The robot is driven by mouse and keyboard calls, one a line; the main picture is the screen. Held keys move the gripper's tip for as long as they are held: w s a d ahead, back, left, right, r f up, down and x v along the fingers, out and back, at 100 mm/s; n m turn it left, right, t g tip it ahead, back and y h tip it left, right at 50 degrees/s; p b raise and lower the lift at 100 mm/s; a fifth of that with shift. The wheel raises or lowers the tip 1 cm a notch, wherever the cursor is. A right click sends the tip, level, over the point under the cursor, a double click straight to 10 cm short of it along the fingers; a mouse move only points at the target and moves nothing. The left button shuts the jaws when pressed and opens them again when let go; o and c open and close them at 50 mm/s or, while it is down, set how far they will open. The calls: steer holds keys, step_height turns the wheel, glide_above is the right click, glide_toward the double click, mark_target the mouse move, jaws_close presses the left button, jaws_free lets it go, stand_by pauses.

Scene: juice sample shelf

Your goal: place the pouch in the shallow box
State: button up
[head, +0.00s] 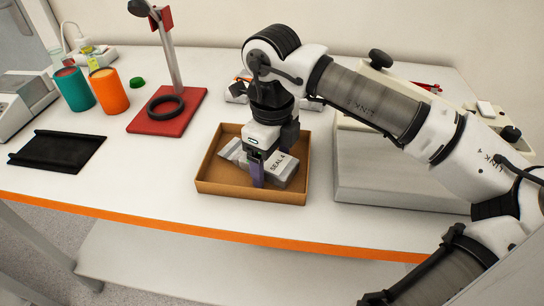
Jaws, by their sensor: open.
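The shallow box (210,188) is an open, light brown tray at the front middle of the bench in the head view. A silver-grey pouch (279,186) lies inside it, with a label reading "SEAL 4" on its right end. My gripper (258,182) points down into the box, right at the pouch. Its jaws are open, and a purple finger shows in front of the pouch's near side. The other finger is mostly hidden. The arm and gripper cover part of the pouch's middle, and I cannot tell whether the fingers touch it.
A red stand with a black ring (166,106), an orange cup (109,91) and a teal cup (74,89) stand left of the box. A black tray (58,151) lies front left. A large grey machine (385,175) stands close on the right, under my arm.

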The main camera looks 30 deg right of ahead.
mark_target(272, 160)
steer(key=shift+r, duration=0.1)
step_height(272, 160, up, 12)
stand_by(0.5)
